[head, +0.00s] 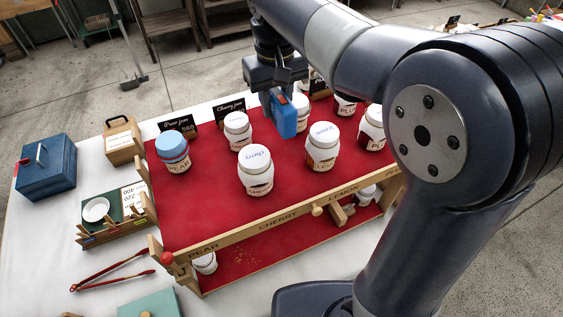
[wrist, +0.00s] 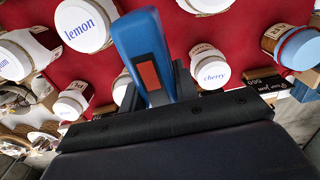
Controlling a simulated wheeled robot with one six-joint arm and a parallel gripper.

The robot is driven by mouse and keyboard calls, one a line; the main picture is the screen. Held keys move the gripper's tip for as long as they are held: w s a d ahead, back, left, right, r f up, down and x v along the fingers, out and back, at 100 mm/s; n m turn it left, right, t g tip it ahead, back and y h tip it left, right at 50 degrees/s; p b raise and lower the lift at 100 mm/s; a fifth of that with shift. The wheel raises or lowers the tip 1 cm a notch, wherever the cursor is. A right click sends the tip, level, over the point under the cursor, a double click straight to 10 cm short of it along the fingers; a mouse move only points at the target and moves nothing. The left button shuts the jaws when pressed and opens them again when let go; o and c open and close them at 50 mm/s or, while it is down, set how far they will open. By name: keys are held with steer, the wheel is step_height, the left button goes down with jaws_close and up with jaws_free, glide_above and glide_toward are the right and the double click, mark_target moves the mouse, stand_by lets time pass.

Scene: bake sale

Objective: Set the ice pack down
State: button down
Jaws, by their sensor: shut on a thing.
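The ice pack (head: 283,114) is a small blue block. My gripper (head: 277,92) is shut on it and holds it up over the red jam stand, among the jars. In the wrist view the ice pack (wrist: 146,55) stands out from between the jaws, with an orange-red patch on its face. In the head view it overlaps the stand between a cherry jar and a lemon jar. I cannot tell exactly how high it is above the red cloth.
The red stand (head: 212,205) holds several white-lidded jars, including a cherry jar (head: 256,172), a lemon jar (head: 322,147) and a blue-topped pear jar (head: 173,151). A blue box (head: 46,168), tongs (head: 112,273) and a wooden box (head: 123,141) sit on the white table at left.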

step_height(320, 180, down, 11)
steer(key=shift+r+p, duration=0.1)
steer(key=shift+p, duration=0.35)
steer(key=c, duration=1.1)
jaws_free()
